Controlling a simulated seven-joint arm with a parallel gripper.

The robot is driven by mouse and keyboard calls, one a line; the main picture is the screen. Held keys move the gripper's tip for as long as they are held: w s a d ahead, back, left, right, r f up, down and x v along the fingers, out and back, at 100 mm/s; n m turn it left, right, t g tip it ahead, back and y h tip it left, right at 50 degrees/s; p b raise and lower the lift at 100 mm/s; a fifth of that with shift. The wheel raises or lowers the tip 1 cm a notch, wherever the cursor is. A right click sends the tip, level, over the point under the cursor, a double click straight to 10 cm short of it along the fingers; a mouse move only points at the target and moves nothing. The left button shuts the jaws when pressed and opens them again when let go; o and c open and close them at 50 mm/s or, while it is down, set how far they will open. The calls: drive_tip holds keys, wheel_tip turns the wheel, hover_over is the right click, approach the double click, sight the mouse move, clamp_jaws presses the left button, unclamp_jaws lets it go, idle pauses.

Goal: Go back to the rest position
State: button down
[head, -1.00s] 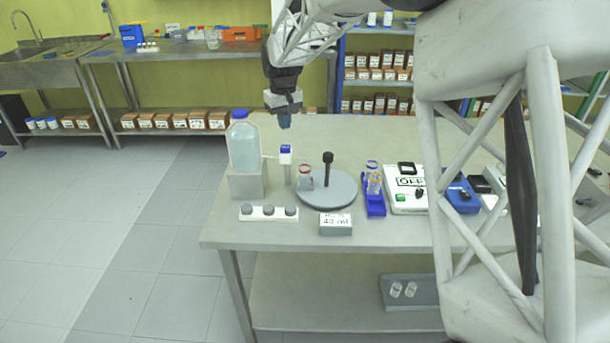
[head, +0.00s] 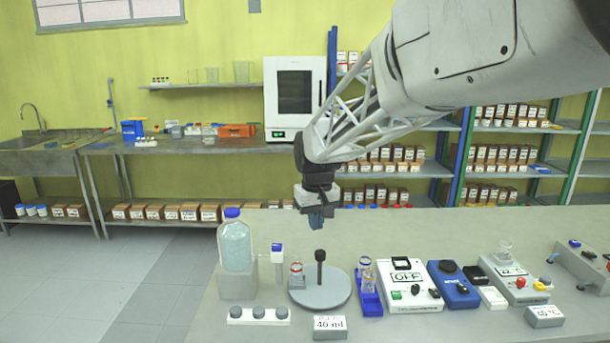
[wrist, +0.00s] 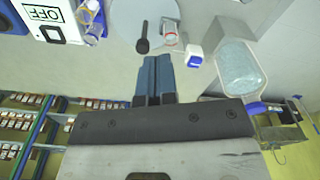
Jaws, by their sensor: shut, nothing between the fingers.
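My gripper (head: 316,222) hangs above the back part of the table, fingers pointing down, behind the round grey plate with the black knob. It is shut and empty. In the wrist view its blue fingers (wrist: 154,72) lie side by side with nothing between them. The arm reaches in from the upper right of the head view. No object touches the gripper.
A large bottle (head: 236,245) with a blue cap stands at the table's left. The round plate (head: 322,290) holds a small red-ringed flask (head: 297,275). A blue holder (head: 369,292), a white OFF device (head: 408,290) and a blue device (head: 453,285) stand to the right. The table behind them is clear.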

drive_tip(key=s+d+r+m+t, duration=0.1)
drive_tip(key=s+d, duration=0.4)
drive_tip(key=s, duration=0.4)
drive_tip(key=s+d+r+m, duration=0.1)
drive_tip(key=s+d, duration=0.5)
drive_tip(key=s, duration=0.4)
drive_tip(key=s+d+f+m, duration=0.1)
drive_tip(key=s+d+f, duration=0.1)
drive_tip(key=s, duration=0.6)
drive_tip(key=s+d+f+m, duration=0.1)
drive_tip(key=s+d+f, duration=0.2)
drive_tip(key=s, duration=0.6)
drive_tip(key=shift+t, duration=0.4)
drive_tip(key=shift+w+a+r, duration=0.1)
drive_tip(key=shift+w, duration=0.1)
